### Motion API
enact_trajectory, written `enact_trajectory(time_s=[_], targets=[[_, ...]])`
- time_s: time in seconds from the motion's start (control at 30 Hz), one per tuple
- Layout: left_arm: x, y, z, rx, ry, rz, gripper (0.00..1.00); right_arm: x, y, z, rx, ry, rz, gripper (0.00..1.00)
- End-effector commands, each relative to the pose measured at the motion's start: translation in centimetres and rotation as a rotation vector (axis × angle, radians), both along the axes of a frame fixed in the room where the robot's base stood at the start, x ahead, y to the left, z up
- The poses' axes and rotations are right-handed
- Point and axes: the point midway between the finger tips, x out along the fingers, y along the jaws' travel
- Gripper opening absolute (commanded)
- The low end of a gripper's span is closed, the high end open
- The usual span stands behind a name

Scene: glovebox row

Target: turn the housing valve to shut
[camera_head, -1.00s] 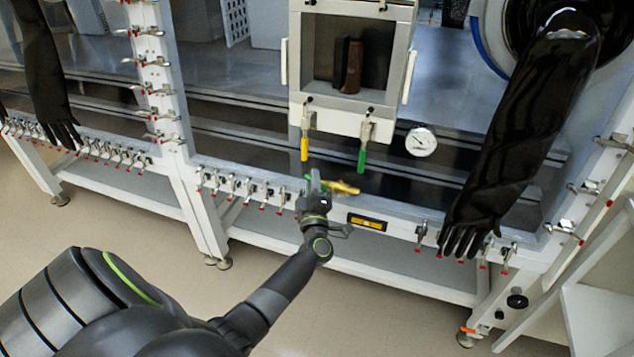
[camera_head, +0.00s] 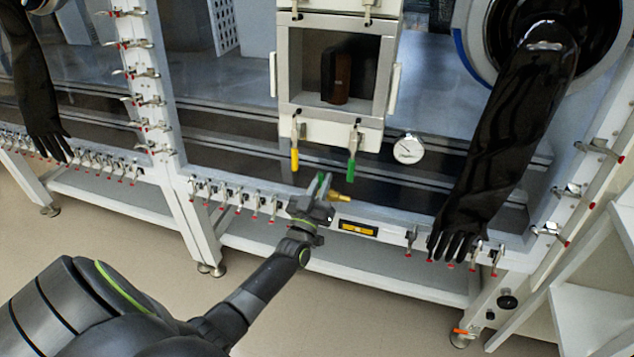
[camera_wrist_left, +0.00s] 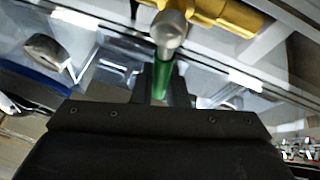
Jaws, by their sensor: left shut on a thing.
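The green lever (camera_wrist_left: 161,82) runs down from the hub between my left gripper's fingers. My left gripper (camera_head: 322,186) is shut on this green lever, close beside the valve body. In the head view the gripper hides most of the lever. My right gripper is in neither view.
A black glove (camera_head: 510,130) hangs at the right. Several red-tipped clamps line the lower frame.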

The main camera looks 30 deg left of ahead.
Motion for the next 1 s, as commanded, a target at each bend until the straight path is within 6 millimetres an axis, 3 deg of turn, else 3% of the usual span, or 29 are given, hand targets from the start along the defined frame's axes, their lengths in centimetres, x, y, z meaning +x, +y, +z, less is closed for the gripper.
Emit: enact_trajectory(time_s=[0.4, 0.93, 0.97, 1.0], targets=[[0.03, -0.50, 0.02, 0.161, 0.049, -0.015, 0.00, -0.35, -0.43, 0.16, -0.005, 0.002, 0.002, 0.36], [0.04, -0.57, -0.04, 0.182, 0.057, -0.017, 0.00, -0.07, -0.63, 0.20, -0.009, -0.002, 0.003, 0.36], [0.05, -0.58, -0.05, 0.182, 0.057, -0.017, 0.17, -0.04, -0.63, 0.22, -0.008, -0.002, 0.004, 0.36], [0.04, -0.58, -0.04, 0.181, 0.057, -0.017, 0.22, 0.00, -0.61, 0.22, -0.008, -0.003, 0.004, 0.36]])
